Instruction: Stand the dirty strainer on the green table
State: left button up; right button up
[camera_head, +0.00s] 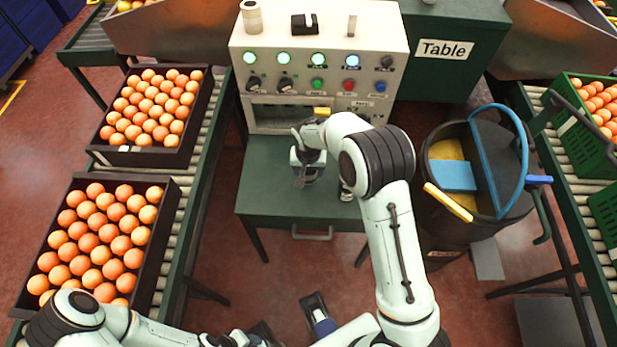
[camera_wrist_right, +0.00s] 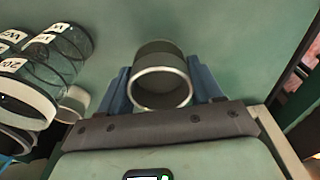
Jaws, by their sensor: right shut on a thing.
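My right gripper (camera_head: 301,180) is low over the green table (camera_head: 262,195) in front of the control panel. In the right wrist view, its blue fingers (camera_wrist_right: 165,92) are shut on a short round cup with a pale rim (camera_wrist_right: 162,72), which I take to be the strainer. The green tabletop is behind it; I cannot tell whether it touches. Dirt on it does not show clearly. In the head view the gripper and arm hide most of it.
Clear labelled jars (camera_wrist_right: 62,50) and a small pale cup (camera_wrist_right: 73,103) stand beside the gripper. The control panel (camera_head: 320,60) rises behind the table. A dark bin (camera_head: 480,225) stands right. Orange crates (camera_head: 168,190) line the left conveyor. The table's left front is bare.

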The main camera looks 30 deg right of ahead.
aim_at(308, 177)
jog(key=shift+f, duration=2.1)
jog(key=shift+f+b, duration=0.15)
jog(key=shift+b, duration=0.15)
jog(key=o, duration=1.1)
jog(key=shift+r, duration=0.2)
jog(key=r, duration=0.4)
jog(key=s+r+p, duration=0.1)
jog(key=r, duration=0.6)
jog(key=shift+s+a+r, duration=0.15)
jog(key=shift+a+r, duration=0.2)
jog(key=shift+r, duration=0.05)
